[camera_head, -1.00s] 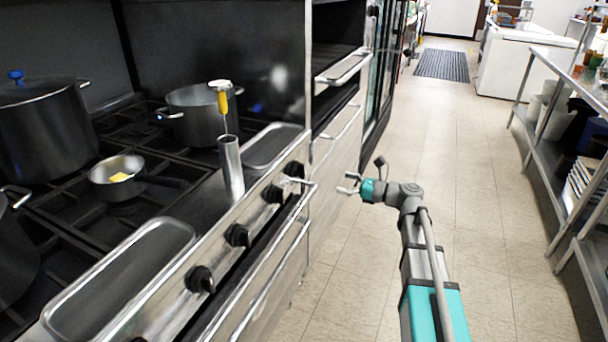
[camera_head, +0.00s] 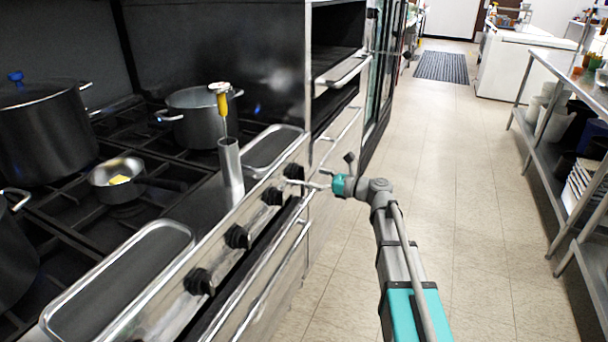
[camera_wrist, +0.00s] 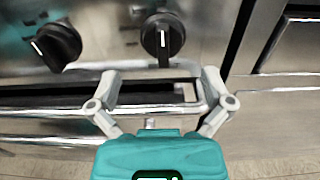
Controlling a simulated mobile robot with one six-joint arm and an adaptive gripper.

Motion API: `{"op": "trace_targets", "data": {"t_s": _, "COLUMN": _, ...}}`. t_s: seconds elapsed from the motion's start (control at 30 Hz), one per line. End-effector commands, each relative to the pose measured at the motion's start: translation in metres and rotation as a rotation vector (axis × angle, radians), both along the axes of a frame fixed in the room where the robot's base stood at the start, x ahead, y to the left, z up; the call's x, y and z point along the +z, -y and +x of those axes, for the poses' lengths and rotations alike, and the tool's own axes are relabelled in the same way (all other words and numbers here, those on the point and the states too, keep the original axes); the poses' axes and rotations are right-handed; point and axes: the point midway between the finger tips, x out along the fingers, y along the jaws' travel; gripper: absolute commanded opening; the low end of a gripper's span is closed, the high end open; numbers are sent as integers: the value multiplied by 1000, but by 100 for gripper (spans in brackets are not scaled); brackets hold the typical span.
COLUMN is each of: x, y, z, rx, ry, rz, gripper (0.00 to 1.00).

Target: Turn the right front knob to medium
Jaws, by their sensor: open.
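The rightmost black knob (camera_head: 294,171) is on the steel front panel of the stove. In the wrist view this knob (camera_wrist: 162,36) shows a white mark that runs upright. My gripper (camera_head: 317,181) is just in front of the panel, close to that knob. In the wrist view my gripper (camera_wrist: 162,76) is open and empty. Its two fingers are spread to either side below the knob, and no contact shows. The neighbouring knob (camera_wrist: 56,45) to the left has a tilted white mark; it also shows in the head view (camera_head: 272,195).
Two more knobs (camera_head: 237,236) sit further left on the panel. A steel rail (camera_wrist: 60,139) runs along the front below the knobs. Pots and a small pan (camera_head: 118,181) stand on the stove top. The aisle floor (camera_head: 440,190) to the right is clear.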

Motion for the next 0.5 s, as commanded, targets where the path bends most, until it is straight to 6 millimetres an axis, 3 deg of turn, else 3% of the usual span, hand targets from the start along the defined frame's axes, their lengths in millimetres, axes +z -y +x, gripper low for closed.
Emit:
{"op": "trace_targets", "data": {"t_s": 0.3, "x": 0, "y": -40, "z": 15, "rx": 1, "ry": 0, "rz": 0, "gripper": 100}}
{"op": "trace_targets", "data": {"t_s": 0.5, "x": 0, "y": -51, "z": 19, "rx": 0, "ry": 0, "rz": 0, "gripper": 100}}
